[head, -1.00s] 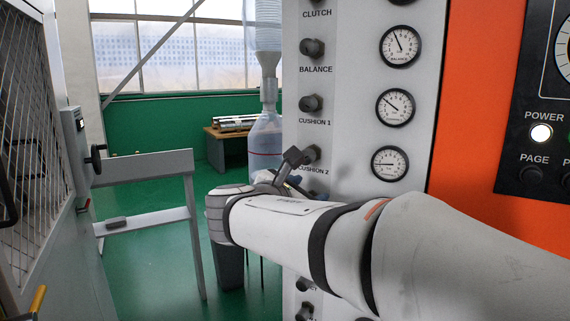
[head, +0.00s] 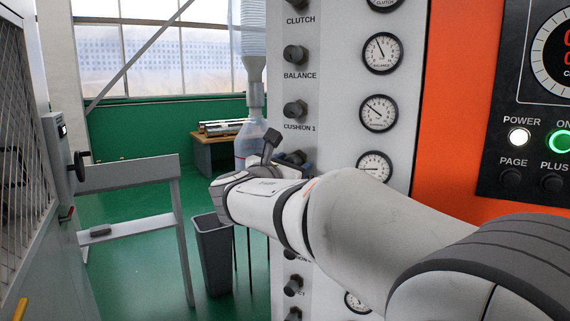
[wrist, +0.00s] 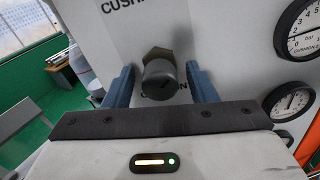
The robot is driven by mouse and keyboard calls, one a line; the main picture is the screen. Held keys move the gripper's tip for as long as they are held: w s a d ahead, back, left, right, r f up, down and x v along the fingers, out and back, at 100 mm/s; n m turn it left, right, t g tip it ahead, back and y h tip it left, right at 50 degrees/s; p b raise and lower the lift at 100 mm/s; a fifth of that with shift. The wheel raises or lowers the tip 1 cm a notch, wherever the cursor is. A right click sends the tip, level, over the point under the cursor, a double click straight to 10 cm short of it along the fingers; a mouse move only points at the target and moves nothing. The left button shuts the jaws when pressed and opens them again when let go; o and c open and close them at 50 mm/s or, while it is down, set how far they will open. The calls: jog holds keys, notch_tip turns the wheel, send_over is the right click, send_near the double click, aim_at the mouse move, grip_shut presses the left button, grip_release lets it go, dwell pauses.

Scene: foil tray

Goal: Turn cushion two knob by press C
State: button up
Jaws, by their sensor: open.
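The cushion 2 knob (head: 295,157) is a dark round knob on the grey panel, below the one marked CUSHION 1; my wrist partly covers it and hides its label in the head view. In the wrist view a dark knob (wrist: 160,82) with a pointer line on its face stands between the two blue fingers of my gripper (wrist: 160,70). The fingers are open, one on each side, with a visible gap to the knob. The label below this knob is partly hidden by it.
Pressure gauges (head: 379,113) stand right of the knobs, beside an orange panel and a black control panel (head: 530,150). The CUSHION 1 knob (head: 294,109) is just above my gripper. A grey bin (head: 213,262) and a metal stand (head: 130,177) are left.

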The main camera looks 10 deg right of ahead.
jog(key=shift+c, duration=0.2)
jog(key=c, duration=0.9)
jog(key=shift+c, duration=0.2)
jog(key=shift+f+m+b, duration=0.15)
jog(key=shift+m+b, duration=0.15)
jog(key=shift+b, duration=0.2)
jog(key=m+b, duration=0.1)
jog(key=b, duration=0.1)
jog(key=shift+f+m+b, duration=0.15)
jog(key=shift+m+b, duration=0.15)
jog(key=shift+b, duration=0.05)
jog(key=m+b, duration=0.2)
jog(key=b, duration=0.1)
jog(key=shift+m, duration=0.3)
jog(key=m+b, duration=0.3)
jog(key=b, duration=0.1)
jog(key=shift+m, duration=0.3)
jog(key=shift+r+m+b, duration=0.25)
jog(key=shift+m+b, duration=1.45)
jog(key=shift+b, duration=0.15)
